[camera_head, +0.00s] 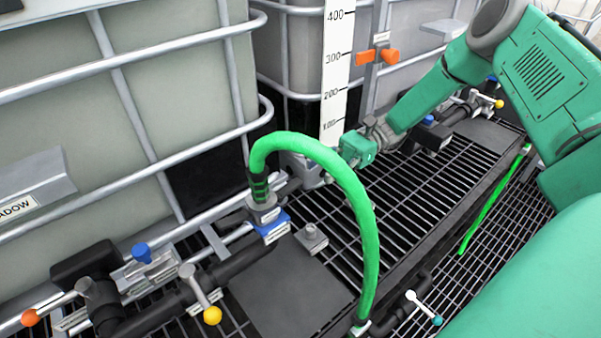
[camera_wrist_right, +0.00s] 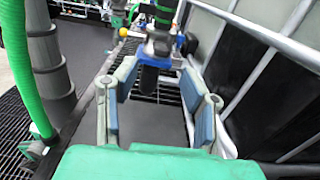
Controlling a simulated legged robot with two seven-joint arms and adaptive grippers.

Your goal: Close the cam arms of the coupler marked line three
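The coupler (camera_head: 263,212) sits at the upper end of the green hose (camera_head: 367,215), above a blue piece (camera_head: 272,228). Its line number is not legible, and the pose of its cam arms is too small to tell. In the right wrist view the coupler (camera_wrist_right: 158,45) stands ahead, beyond the fingertips. My right gripper (camera_head: 322,168) is just to its right in the head view, partly behind the hose arch. The right wrist view shows this gripper (camera_wrist_right: 158,75) open, its blue-padded fingers apart with nothing held between them. My left gripper is not in view.
Caged totes (camera_head: 120,130) line the back behind metal rails. Valves with a yellow knob (camera_head: 212,315), blue knob (camera_head: 141,252) and orange knob (camera_head: 30,317) stand at left. The hose arches in front of my right gripper. Black grating (camera_head: 430,190) lies open at right.

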